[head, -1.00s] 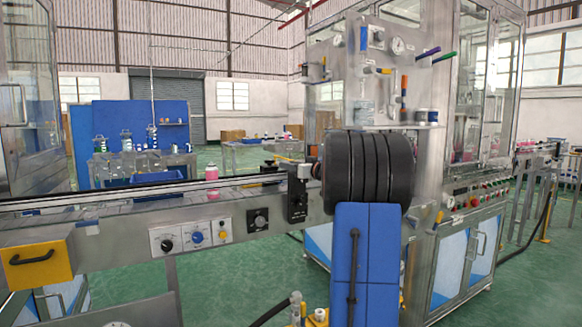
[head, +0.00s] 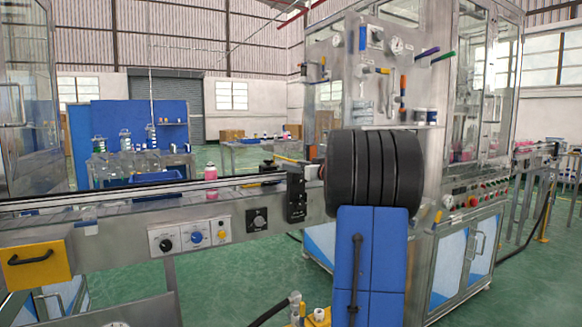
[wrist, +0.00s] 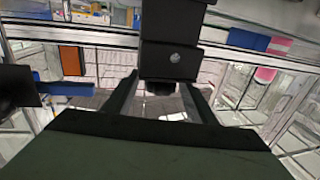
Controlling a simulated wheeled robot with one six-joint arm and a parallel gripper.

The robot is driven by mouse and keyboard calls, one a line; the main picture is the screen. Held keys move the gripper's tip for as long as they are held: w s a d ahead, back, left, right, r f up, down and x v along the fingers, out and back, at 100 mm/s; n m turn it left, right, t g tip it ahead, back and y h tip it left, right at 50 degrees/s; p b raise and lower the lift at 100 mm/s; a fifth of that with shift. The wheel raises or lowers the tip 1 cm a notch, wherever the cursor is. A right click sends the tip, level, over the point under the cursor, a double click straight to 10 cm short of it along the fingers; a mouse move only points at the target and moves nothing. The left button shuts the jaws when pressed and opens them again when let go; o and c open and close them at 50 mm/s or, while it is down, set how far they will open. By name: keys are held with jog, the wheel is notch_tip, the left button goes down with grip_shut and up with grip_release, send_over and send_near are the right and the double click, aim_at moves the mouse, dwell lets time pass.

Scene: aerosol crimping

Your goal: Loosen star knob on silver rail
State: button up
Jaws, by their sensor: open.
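The silver rail (head: 120,200) of the conveyor runs across the left half of the head view. A small dark knob-like part (head: 270,164) sits at its far edge, too small to tell if it is star-shaped. A black block (head: 296,195) is fixed at the rail's right end. My gripper is hidden behind my arm in the head view. In the wrist view my gripper (wrist: 160,100) is open, its two fingers apart. A black block with a round bolt head (wrist: 175,57) reaches down toward the gap. A dark knob-like end (wrist: 160,87) shows between the fingers; contact cannot be told.
A pink can (head: 210,172) stands on the conveyor; a pink object also shows in the wrist view (wrist: 265,74). A control panel (head: 190,236) and a yellow box (head: 37,261) are on the conveyor's front. A steel machine cabinet (head: 470,215) stands at right.

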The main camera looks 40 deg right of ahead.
jog(key=s, duration=1.3)
jog(key=shift+s+a, duration=0.25)
jog(key=shift+s, duration=0.05)
jog(key=w+a+r+m+h, duration=0.25)
jog(key=a+h, duration=0.25)
jog(key=a, duration=0.4)
jog(key=s+a+f+m+g+h, duration=0.2)
jog(key=a+f+g, duration=0.2)
jog(key=a+f, duration=0.3)
jog(key=s+a+f+n+g+y, duration=0.2)
jog(key=s+a+f+g+y, duration=0.1)
jog(key=s+a+f, duration=0.9)
jog(key=s+a+f+n+g+y, duration=0.3)
jog(key=s+a+f+g, duration=0.3)
jog(key=s+a+f, duration=0.7)
jog(key=s+a+y, duration=0.1)
jog(key=a, duration=0.4)
jog(key=shift+s+y, duration=0.2)
jog(key=shift+y, duration=0.1)
jog(key=shift+r, duration=0.1)
